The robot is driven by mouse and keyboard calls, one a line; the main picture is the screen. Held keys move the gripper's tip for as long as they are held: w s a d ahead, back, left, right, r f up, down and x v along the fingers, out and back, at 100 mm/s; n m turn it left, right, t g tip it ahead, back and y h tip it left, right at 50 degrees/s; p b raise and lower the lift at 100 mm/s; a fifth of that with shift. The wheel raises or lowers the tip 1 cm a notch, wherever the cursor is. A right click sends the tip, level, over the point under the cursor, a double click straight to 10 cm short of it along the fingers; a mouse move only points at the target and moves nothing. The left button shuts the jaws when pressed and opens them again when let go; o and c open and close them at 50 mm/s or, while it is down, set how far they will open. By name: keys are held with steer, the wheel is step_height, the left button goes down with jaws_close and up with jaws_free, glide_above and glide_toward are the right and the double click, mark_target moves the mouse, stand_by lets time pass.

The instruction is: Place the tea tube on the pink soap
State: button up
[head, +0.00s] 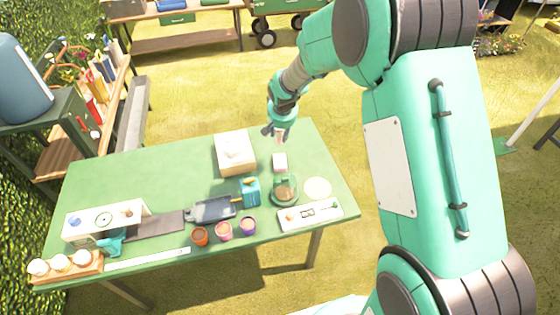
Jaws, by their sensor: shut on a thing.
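My gripper (275,132) is over the back right part of the green table (150,165). It is shut on a small pale thing, the tea tube (280,138), which is partly hidden by the fingers. The pink soap (279,162), a small pale pink block, lies on the table just below the gripper in the picture. The tube appears apart from the soap, but its exact height above the table cannot be told.
A pale box (235,152) stands left of the soap. A glass jar (285,189), a blue box (250,191) and a round pale disc (318,188) are in front of it. Small colored pots (223,231) line the front edge. The table's back left is clear.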

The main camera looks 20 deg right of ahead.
mark_target(281, 139)
steer(key=shift+s+d, duration=0.1)
steer(key=shift+d, duration=0.1)
steer(key=shift+f, duration=0.1)
steer(key=shift+f+b, duration=0.6)
steer(key=shift+f, duration=1.8)
steer(key=shift+f+b, duration=0.65)
steer(key=shift+f, duration=1.85)
steer(key=shift+f, duration=0.25)
steer(key=o, duration=1.2)
steer(key=shift+c, duration=0.2)
steer(key=shift+r, duration=0.15)
